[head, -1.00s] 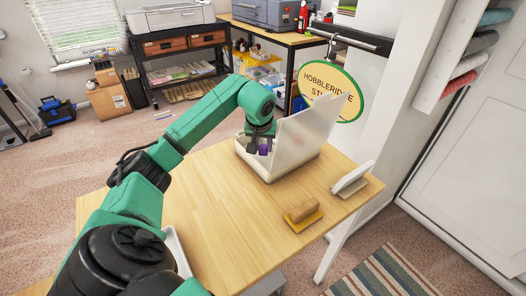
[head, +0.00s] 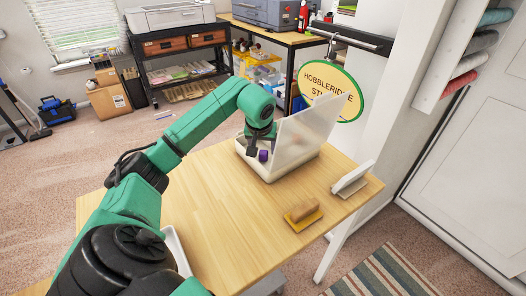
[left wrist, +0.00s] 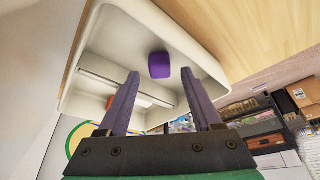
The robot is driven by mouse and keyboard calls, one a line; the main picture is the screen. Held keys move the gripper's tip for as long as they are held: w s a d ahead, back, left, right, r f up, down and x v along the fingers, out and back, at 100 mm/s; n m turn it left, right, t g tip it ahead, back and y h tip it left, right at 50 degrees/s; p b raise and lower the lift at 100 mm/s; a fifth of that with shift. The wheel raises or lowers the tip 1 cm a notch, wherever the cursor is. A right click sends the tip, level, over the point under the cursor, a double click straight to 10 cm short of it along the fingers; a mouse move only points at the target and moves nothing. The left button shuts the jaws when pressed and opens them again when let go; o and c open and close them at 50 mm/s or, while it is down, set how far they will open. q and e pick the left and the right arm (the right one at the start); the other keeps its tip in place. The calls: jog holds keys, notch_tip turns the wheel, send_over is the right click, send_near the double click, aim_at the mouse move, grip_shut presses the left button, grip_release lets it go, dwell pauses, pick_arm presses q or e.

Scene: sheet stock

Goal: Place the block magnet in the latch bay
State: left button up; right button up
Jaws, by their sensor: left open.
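The block magnet appears to be the small purple block (head: 263,156). It lies inside a white open box (head: 285,171) on the table. In the left wrist view the block (left wrist: 159,65) rests on the box floor near one wall, to one side of a raised divider (left wrist: 125,88). I cannot tell which compartment is the latch bay. My left gripper (head: 260,150) is over the box, pointing down. Its jaws are apart with nothing between them, and the block sits clear beyond the fingertips. My right gripper is out of view.
The box's pale lid (head: 308,120) stands up on its right side. A wooden-handled block (head: 302,213) and a white slanted piece on a base (head: 352,178) lie to the right. A white tray (head: 178,250) is partly behind my arm. The table's middle is clear.

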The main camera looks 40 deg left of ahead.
pick_arm(q)
jog(key=v, duration=1)
jog(key=shift+r, duration=0.2)
